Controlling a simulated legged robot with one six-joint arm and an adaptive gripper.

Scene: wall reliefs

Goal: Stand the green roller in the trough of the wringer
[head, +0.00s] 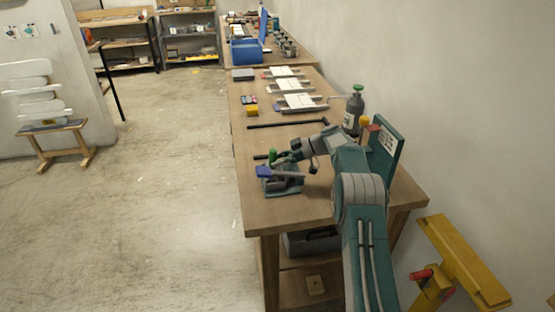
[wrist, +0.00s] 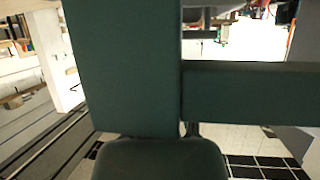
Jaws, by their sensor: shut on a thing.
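The wringer (head: 287,187) is a small grey-teal stand with a blue part (head: 264,171) at its left, near the left edge of the workbench. The green roller (head: 273,155) shows as a small green piece above the wringer's back left, at the tip of my gripper (head: 281,159). My gripper reaches in from the right and is shut on the roller. The fingertips are too small to make out clearly. In the wrist view, dark green surfaces fill the middle very close to the camera, and they hide the trough. I cannot tell whether the roller touches the wringer.
The workbench (head: 262,208) is clear in front of the wringer. Dark bars (head: 285,124) lie behind it. A grey bottle (head: 353,109) and a teal upright panel (head: 386,150) stand to the right, near my arm. A yellow stand (head: 462,262) is at the lower right.

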